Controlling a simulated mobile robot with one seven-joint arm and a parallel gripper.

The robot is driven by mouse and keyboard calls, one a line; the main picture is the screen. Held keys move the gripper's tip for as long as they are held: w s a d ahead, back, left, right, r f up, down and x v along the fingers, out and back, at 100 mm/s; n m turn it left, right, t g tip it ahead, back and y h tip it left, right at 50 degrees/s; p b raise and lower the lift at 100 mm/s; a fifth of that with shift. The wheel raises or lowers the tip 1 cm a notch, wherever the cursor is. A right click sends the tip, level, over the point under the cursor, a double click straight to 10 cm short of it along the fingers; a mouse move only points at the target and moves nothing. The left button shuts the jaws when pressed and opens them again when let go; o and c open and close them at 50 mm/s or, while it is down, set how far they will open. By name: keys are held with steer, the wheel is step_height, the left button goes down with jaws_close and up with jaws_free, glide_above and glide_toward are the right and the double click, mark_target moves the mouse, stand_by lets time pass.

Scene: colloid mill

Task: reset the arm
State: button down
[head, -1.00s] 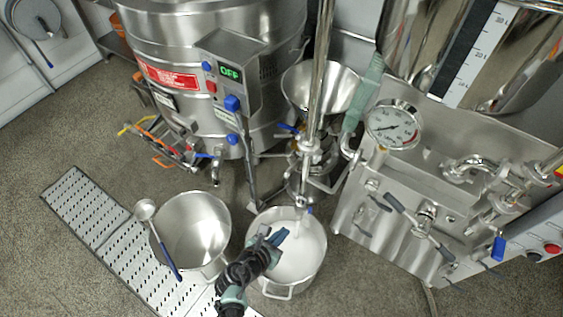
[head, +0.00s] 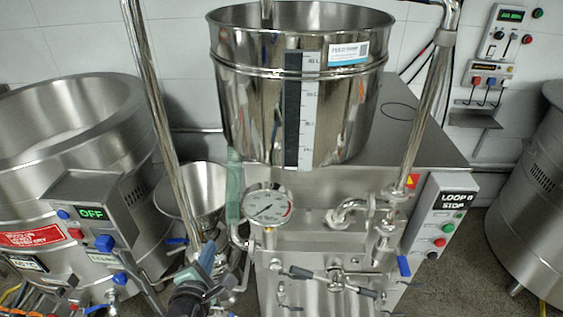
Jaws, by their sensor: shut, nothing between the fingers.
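My gripper (head: 206,262) shows at the bottom of the head view, left of centre, with its dark wrist below it. Its blue-grey fingers point up and are shut with nothing between them. It appears in front of the lower part of the steel funnel (head: 192,190) and left of the mill's front panel. I cannot tell how far it is from either.
The mill cabinet (head: 310,290) carries a large steel hopper (head: 240,110), a pressure gauge (head: 268,206) and valve handles. A steel kettle (head: 75,125) with an "OFF" display box (head: 92,212) stands left. A control box (head: 440,222) and another steel vessel (head: 535,210) stand right.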

steer(key=w+d+r+m+t, duration=0.1)
steer(key=d+r+m+t, duration=0.2)
steer(key=r, duration=0.8)
steer(key=d+r+m+t, duration=0.15)
steer(key=r+m, duration=0.35)
steer(key=r, duration=0.5)
steer(key=w+d+r+m+t, duration=0.1)
steer(key=d+r+m, duration=0.35)
steer(key=r, duration=0.65)
steer(key=s+d+r+m+t, duration=0.3)
steer(key=s+r, duration=0.6)
steer(key=r, duration=0.4)
steer(key=s+d+r+m+t, duration=0.4)
steer(key=s+r+m, duration=0.4)
steer(key=r, duration=0.4)
steer(key=shift+s+r+t+p, duration=0.35)
steer(key=shift+s+p, duration=0.05)
steer(key=shift+s, duration=0.25)
steer(key=shift+a+f, duration=0.1)
